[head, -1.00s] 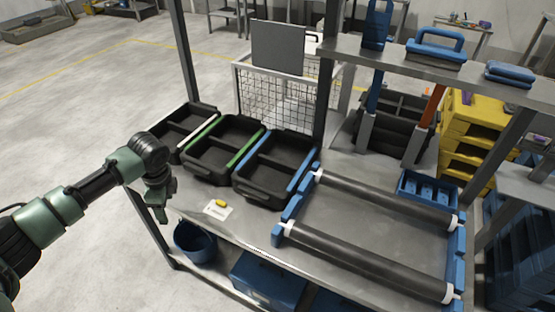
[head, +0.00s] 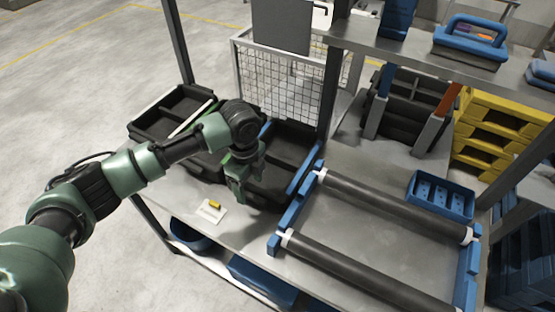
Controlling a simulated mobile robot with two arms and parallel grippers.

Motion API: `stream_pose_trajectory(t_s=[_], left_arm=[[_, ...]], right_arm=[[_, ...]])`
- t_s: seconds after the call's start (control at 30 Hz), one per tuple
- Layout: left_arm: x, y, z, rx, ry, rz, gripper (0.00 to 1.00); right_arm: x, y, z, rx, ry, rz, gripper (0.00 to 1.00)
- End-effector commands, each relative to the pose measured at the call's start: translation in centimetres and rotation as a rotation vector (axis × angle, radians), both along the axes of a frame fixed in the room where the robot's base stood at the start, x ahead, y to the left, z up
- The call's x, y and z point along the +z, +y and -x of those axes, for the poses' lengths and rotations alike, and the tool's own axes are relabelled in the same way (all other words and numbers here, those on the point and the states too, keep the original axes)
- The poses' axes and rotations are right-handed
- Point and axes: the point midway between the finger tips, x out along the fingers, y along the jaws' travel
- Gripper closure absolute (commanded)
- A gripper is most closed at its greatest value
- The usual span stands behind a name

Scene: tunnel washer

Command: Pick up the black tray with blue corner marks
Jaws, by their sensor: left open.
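The black tray with blue marks (head: 294,143) sits on the grey bench, rightmost of a row of black trays. Blue strips run along its side rims. My left gripper (head: 240,190) is open and hangs fingers down at the near left side of this tray, in front of it in the view. My left arm and gripper hide the tray's left part and much of the green-marked tray beside it. I cannot tell whether the fingers touch the tray. My right gripper is not in view.
A white-marked black tray (head: 165,122) stands at the far left of the row. A card with a yellow piece (head: 211,210) lies in front. A roller frame (head: 370,262) with blue ends is close on the right. A wire mesh cage (head: 270,82) stands behind.

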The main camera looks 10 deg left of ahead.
Motion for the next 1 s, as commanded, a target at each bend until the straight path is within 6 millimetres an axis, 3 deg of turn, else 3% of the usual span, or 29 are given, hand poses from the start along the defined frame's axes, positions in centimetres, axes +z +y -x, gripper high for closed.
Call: stream_pose_trajectory(t_s=[0.2,0.47,0.7,1.0], left_arm=[[-2.7,-0.2,0.1,0.000,0.001,0.000,0.35],[-3.1,-0.1,0.1,0.000,0.000,-0.001,0.35],[-3.0,-0.1,0.0,0.001,-0.001,-0.001,0.99],[-2.9,-0.1,0.0,0.001,-0.002,0.001,1.00]], right_arm=[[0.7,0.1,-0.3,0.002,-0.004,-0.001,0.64],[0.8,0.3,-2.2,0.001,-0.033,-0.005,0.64],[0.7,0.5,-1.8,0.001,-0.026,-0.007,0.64],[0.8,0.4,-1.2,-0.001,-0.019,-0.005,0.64]])
